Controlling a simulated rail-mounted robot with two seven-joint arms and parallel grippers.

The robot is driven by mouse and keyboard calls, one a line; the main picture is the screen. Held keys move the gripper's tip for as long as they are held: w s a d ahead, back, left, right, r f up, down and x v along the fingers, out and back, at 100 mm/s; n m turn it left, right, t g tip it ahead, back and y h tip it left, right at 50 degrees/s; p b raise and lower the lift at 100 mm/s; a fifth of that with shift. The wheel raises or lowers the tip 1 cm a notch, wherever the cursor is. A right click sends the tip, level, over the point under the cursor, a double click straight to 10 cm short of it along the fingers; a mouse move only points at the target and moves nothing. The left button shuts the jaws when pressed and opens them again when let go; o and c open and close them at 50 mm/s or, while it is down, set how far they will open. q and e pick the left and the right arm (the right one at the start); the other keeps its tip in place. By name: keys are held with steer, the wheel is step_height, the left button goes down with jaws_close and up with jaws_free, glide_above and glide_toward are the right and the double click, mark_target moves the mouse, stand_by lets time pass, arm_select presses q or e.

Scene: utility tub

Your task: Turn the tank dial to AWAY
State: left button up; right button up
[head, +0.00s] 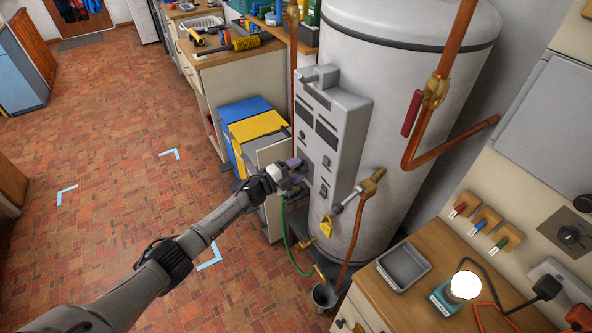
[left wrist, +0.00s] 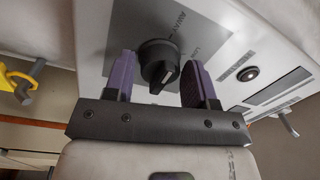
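The tank dial (left wrist: 157,62) is a dark round knob with a raised grip on a grey plate, seen in the left wrist view. Small lettering surrounds it, rotated in this view; a word like AWAY shows above it. My left gripper (left wrist: 160,82) is open, its purple fingers on either side of the knob with gaps showing, so it is not clamped. In the head view my left gripper (head: 297,168) is at the lower left of the grey control box (head: 345,108) on the white tank (head: 395,60) and hides the dial. My right gripper is not in view.
A wooden counter (head: 415,310) with a grey tray (head: 404,266) is at lower right. Open brick floor lies left.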

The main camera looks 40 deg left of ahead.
arm_select(q)
steer(key=shift+o, duration=1.2)
steer(key=p+v, duration=0.1)
steer(key=v, duration=1.2)
steer(key=shift+s+p, duration=0.3)
steer(key=shift+s, duration=0.1)
steer(key=shift+a, duration=0.1)
